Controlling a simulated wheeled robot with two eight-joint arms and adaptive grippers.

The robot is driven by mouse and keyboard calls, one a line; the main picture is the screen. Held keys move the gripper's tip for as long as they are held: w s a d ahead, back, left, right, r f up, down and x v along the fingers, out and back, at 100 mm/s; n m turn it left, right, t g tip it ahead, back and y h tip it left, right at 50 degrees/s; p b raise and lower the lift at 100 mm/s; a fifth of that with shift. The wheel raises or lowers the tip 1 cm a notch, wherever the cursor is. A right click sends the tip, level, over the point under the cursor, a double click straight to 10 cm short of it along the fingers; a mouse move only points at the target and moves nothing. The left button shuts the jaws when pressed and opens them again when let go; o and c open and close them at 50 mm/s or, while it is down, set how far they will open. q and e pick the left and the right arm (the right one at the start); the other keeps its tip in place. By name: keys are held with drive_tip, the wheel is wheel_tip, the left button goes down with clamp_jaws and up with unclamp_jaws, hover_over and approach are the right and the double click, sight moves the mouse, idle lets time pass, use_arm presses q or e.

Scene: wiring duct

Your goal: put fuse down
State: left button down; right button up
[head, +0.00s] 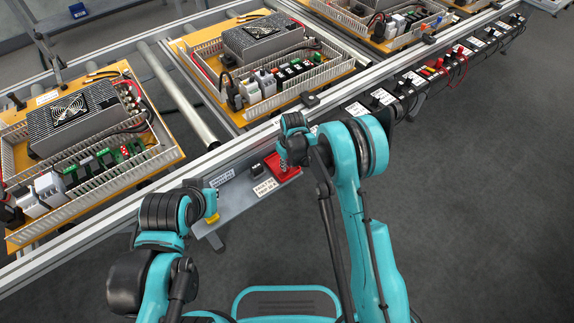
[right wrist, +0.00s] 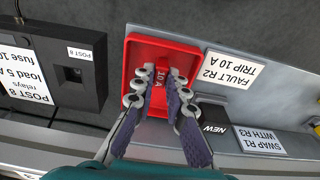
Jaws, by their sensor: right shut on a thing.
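My right gripper (head: 283,168) points down into the red tray (head: 272,172) on the grey shelf at the front of the bench. In the right wrist view, the right gripper (right wrist: 158,92) is shut, its fingertips inside the walls of the red tray (right wrist: 133,60). The fuse between the fingertips is mostly hidden; a "10 A" marking shows there, and I cannot tell whether it is on the fuse or the tray. I cannot tell whether the fuse touches the tray floor. My left gripper (head: 211,205) is over the left end of the shelf, its fingers hardly visible.
The "FAULT R2 TRIP 10 A" label (right wrist: 234,67), a black "NEW" holder (right wrist: 215,130) and the "SWAP R1 WITH R3" label (right wrist: 261,142) lie beside the tray. A black post (right wrist: 68,70) stands on its other side. Wired panels (head: 75,150) line the conveyor behind.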

drive_tip(key=shift+f, duration=0.15)
drive_tip(key=o, duration=0.8)
drive_tip(key=shift+c, duration=0.2)
